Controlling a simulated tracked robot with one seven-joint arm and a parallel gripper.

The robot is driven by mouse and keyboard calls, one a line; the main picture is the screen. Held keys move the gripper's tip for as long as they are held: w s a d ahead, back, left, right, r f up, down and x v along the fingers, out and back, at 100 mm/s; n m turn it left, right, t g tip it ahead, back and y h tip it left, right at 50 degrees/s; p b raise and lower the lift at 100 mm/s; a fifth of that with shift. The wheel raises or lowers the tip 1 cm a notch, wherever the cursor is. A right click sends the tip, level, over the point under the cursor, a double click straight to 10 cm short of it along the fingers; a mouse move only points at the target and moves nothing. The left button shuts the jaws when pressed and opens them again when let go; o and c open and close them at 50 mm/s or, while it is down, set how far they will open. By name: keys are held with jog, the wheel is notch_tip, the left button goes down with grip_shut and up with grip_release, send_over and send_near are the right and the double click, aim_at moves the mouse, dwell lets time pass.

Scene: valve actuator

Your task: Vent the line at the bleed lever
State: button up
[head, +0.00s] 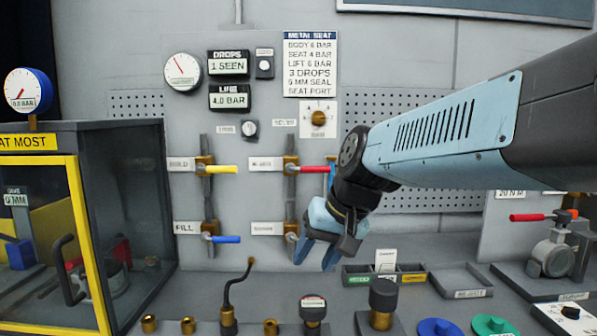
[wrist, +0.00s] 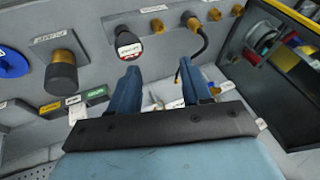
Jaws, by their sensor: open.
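The grey panel carries several valves with coloured levers: yellow (head: 221,170) upper left, blue (head: 225,239) lower left and red (head: 312,169) upper right. The lower-left label reads FILL; the labels of the right-hand valves are too blurred to read, so I cannot tell which is the bleed lever. The lower-right valve (head: 291,238) is partly behind my gripper and its handle is hidden. My gripper (head: 316,256) hangs in front of that valve, pointing down, open and empty. In the wrist view its two blue fingers (wrist: 162,82) are apart with nothing between them.
The line display (head: 230,97) reads 4.0 BAR; the drops display (head: 228,64) reads 1 SEEN. A yellow-framed cabinet (head: 76,220) stands left. The bench below holds a bent black hose (head: 229,294), a black-capped fitting (head: 383,298) and a small divided tray (head: 358,279).

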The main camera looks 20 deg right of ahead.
jog(key=w+d+r+m+t+y, duration=0.2)
jog(key=w+d+r+m+y, duration=0.15)
jog(key=w, duration=0.35)
jog(key=m+t, duration=0.8)
jog(key=m, duration=0.1)
send_near(323, 170)
jog(key=x, duration=1.1)
jog(key=shift+w+a, duration=0.1)
jog(key=shift+w, duration=0.25)
grip_shut()
